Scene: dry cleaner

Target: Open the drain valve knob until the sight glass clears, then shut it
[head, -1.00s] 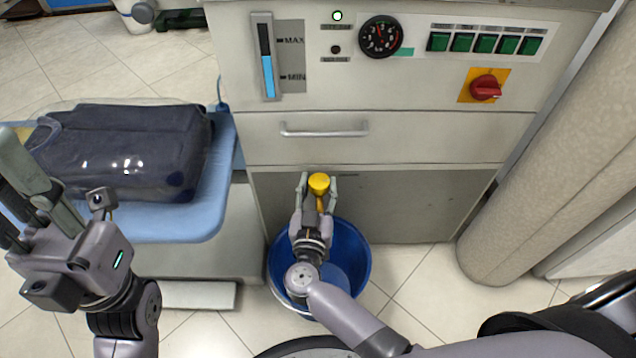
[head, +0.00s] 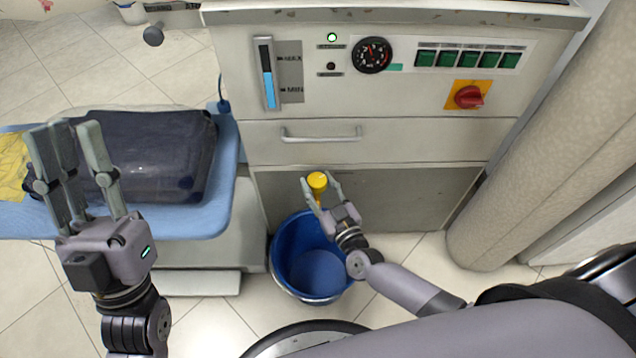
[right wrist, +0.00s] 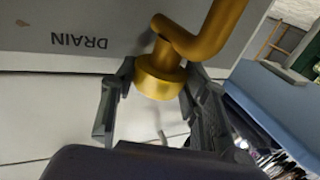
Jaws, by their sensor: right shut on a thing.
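The drain valve knob (head: 317,181) is yellow and round, low on the machine's front under the drawer. My right gripper (head: 320,185) is shut on it, with its fingers on either side. In the right wrist view the knob (right wrist: 157,80) shows golden between the fingers (right wrist: 157,85), beside a bent pipe (right wrist: 212,28) and an upside-down DRAIN label (right wrist: 79,40). The sight glass (head: 267,75) at the upper left of the panel shows blue liquid, its top between the MAX and MIN marks. My left gripper (head: 72,135) is open and empty, in front of the wrapped garment at left.
A blue bucket (head: 308,268) stands on the floor below the knob. The panel carries a gauge (head: 371,55), green buttons (head: 470,58) and a red switch (head: 468,96). A dark garment in clear plastic (head: 150,160) lies on a blue board (head: 222,205). A beige column (head: 545,150) stands at right.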

